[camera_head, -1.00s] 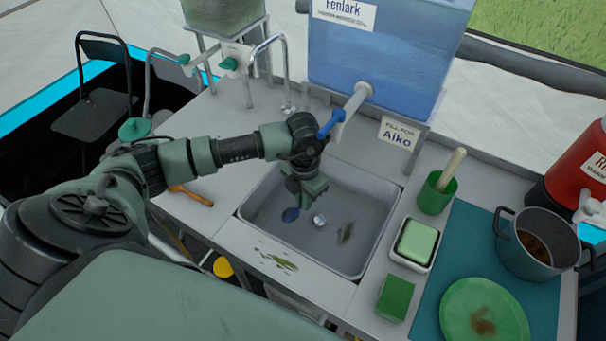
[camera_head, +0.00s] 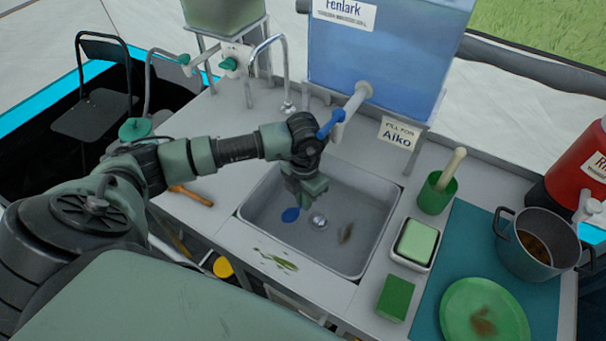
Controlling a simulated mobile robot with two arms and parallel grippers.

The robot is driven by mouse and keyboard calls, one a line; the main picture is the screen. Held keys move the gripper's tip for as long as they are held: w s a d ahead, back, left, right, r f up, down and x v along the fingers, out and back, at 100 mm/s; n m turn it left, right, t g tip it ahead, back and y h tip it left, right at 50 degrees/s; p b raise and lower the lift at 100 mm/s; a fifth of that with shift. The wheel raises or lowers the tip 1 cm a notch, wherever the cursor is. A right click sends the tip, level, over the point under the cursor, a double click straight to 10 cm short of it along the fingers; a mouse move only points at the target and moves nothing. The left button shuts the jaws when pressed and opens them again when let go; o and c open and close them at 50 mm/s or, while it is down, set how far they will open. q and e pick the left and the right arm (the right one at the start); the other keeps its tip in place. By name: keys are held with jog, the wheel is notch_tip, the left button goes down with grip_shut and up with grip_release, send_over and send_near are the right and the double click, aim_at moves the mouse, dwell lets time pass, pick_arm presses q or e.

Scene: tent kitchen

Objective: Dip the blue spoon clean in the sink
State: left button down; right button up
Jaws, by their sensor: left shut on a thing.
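The grey metal sink (camera_head: 375,215) is set in the counter in the middle of the head view. My left gripper (camera_head: 298,200) is inside the sink's outline, pointing down, and shut on the blue spoon (camera_head: 290,215). Only the spoon's blue bowl shows, below the gripper; its handle is hidden by the gripper. The bowl is near the left part of the sink, left of the round drain (camera_head: 317,221). I cannot tell whether it touches the sink floor. A dark smear (camera_head: 345,233) lies in the sink, right of the drain. My right gripper is not in view.
A blue water tank (camera_head: 385,60) with a blue-handled tap (camera_head: 331,124) stands behind the sink. On the right are a green cup (camera_head: 436,196), soap dish (camera_head: 415,243), green sponge (camera_head: 395,299), green plate (camera_head: 470,318) and pot (camera_head: 535,255). Green stains (camera_head: 275,260) mark the front edge.

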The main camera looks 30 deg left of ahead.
pick_arm(q)
jog(key=shift+r+p, duration=2.35)
jog(key=shift+r, duration=1.05)
jog(key=shift+r+p, duration=1.3)
jog(key=shift+r, duration=0.8)
